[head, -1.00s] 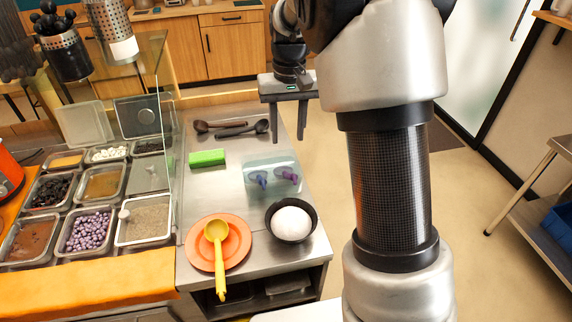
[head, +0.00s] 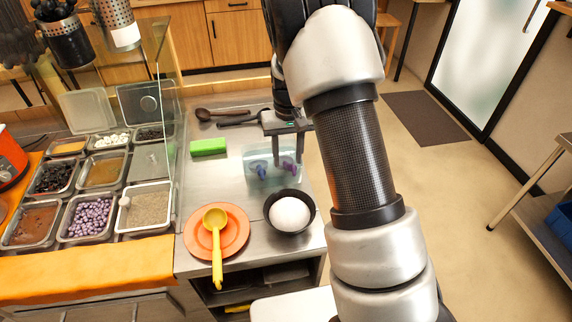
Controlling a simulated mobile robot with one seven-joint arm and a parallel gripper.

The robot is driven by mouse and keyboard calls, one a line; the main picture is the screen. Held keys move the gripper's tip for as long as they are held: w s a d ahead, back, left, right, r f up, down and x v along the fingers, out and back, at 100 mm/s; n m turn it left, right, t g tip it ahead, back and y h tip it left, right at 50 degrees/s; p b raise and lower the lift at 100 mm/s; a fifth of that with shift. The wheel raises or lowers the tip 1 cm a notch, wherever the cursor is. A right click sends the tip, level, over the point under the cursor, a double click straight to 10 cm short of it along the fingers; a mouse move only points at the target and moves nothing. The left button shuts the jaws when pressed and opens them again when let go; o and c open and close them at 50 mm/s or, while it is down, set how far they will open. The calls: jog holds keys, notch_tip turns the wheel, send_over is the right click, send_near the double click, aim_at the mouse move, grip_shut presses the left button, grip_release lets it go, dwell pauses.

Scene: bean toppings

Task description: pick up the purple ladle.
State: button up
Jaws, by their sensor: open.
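The purple ladle (head: 289,167) lies in a clear, pale blue container (head: 264,183) set into the steel counter. Only a small part of the ladle shows, beside a blue utensil (head: 259,169) at its left. My gripper (head: 288,159) points down with its two fingers apart and nothing held. In the head view the fingers overlap the purple ladle, one on each side of it. I cannot tell how far above it the tips are.
A black bowl with a white ball (head: 290,212) stands just in front of the container. An orange plate (head: 236,248) with a yellow ladle (head: 216,245) is at front left. A green block (head: 208,147) and dark utensils (head: 230,114) lie behind. A glass guard (head: 172,90) stands left.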

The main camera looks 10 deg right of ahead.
jog(key=shift+w+d+f+p, duration=0.1)
jog(key=shift+d+f+p, duration=0.05)
jog(key=shift+f, duration=0.75)
jog(key=shift+w+d+f+p, duration=0.1)
jog(key=shift+f+p, duration=0.05)
jog(key=shift+f, duration=0.75)
jog(key=shift+w+d+f+p, duration=0.1)
jog(key=shift+d+f+p, duration=0.05)
jog(key=shift+f, duration=0.75)
grip_shut()
